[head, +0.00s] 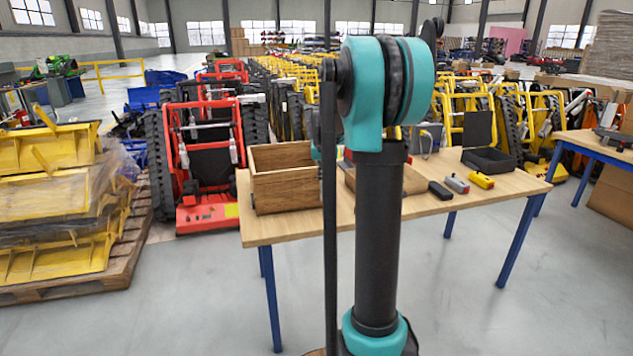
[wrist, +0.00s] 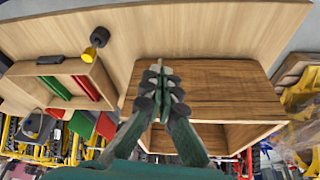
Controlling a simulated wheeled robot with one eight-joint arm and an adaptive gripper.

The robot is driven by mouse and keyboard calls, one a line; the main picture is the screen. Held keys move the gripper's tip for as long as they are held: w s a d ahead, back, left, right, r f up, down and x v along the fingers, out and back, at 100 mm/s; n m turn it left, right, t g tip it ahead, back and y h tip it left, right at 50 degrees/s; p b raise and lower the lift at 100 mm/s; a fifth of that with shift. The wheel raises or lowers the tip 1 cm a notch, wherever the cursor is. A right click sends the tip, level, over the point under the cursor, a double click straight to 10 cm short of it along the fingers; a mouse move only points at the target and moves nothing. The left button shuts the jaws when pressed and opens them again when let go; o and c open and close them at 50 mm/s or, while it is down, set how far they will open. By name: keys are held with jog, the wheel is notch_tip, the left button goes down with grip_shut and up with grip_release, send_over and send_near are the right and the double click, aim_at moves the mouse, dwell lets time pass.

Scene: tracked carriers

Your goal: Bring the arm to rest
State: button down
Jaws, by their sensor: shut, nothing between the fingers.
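My arm stands upright across the middle of the head view, with a teal and black joint at the top. My gripper (wrist: 159,76) shows in the wrist view with its dark fingers together and nothing between them. It appears in front of or over a wooden box (wrist: 215,82) with an open compartment; I cannot tell the gap. The box also shows in the head view (head: 282,194), on the left of the table. My gripper is mostly hidden behind my arm in the head view.
The wooden table (head: 350,220) has blue legs. A shallow wooden tray (wrist: 104,83) holds red and green pieces. A black device (head: 440,190), a grey one (head: 456,183), a yellow one (head: 481,180) and a black bin (head: 490,160) stand right. A loaded pallet (head: 110,278) is at left.

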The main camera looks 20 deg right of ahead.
jog(key=s+a+f+n, duration=0.1)
jog(key=s+a+f, duration=0.2)
jog(key=s, duration=0.9)
jog(key=s+a+f+n, duration=0.1)
jog(key=s+a+f, duration=0.3)
jog(key=s+f, duration=0.3)
jog(key=s+a+f+n+y, duration=0.1)
jog(key=s+a+f, duration=0.3)
jog(key=s, duration=1.2)
jog(key=shift+s+f, duration=0.4)
jog(key=shift+f, duration=0.3)
